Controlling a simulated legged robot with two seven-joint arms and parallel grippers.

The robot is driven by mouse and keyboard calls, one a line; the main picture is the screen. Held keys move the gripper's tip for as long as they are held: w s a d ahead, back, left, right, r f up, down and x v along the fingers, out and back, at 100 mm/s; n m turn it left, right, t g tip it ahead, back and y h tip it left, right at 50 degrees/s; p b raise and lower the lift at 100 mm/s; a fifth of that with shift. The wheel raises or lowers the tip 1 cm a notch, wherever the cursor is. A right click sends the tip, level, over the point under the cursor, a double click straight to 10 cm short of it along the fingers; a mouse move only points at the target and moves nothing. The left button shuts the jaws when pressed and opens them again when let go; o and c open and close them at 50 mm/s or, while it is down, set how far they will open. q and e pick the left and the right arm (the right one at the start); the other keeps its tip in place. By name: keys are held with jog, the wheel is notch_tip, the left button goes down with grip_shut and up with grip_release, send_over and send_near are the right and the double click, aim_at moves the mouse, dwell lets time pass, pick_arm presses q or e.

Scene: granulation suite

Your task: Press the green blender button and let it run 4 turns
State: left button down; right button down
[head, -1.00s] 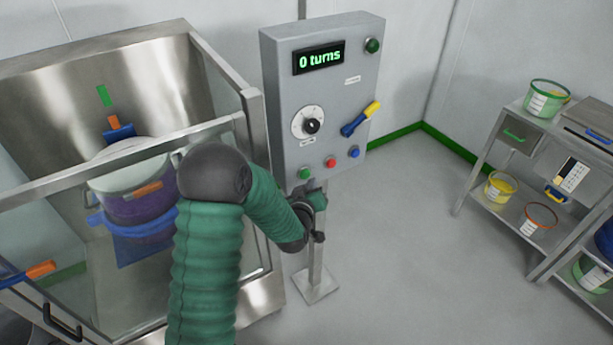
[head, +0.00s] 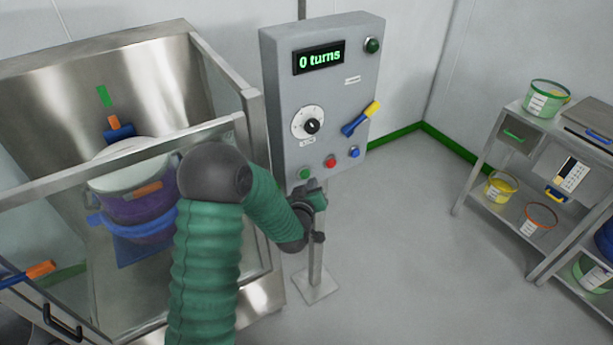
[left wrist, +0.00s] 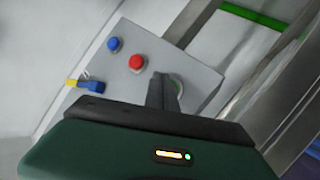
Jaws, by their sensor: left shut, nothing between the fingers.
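The green button (head: 305,173) is at the lower left of the grey control panel (head: 350,100), beside a red button (head: 331,162) and a blue button (head: 354,152). The panel's display (head: 319,58) reads "0 turns". My left gripper (head: 312,188) is just below and in front of the green button. In the left wrist view its shut, empty fingers (left wrist: 162,90) reach to the panel beside the green button (left wrist: 176,87), partly covering it. I cannot tell whether they touch it. My right gripper is not in view.
A glass-and-steel enclosure (head: 255,180) with a purple-banded drum (head: 135,205) inside stands left of the panel. The panel also has a dial (head: 308,124), a blue-and-yellow lever (head: 360,119) and a dark green lamp (head: 372,46). A shelf rack (head: 480,165) holds tubs at right. The floor between is clear.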

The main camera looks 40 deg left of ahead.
pick_arm(q)
jog(key=shift+a, duration=0.1)
dwell(0.5)
jog(key=shift+w+a+r, duration=0.1)
jog(key=shift+w+a, duration=0.05)
jog(key=shift+a, duration=0.15)
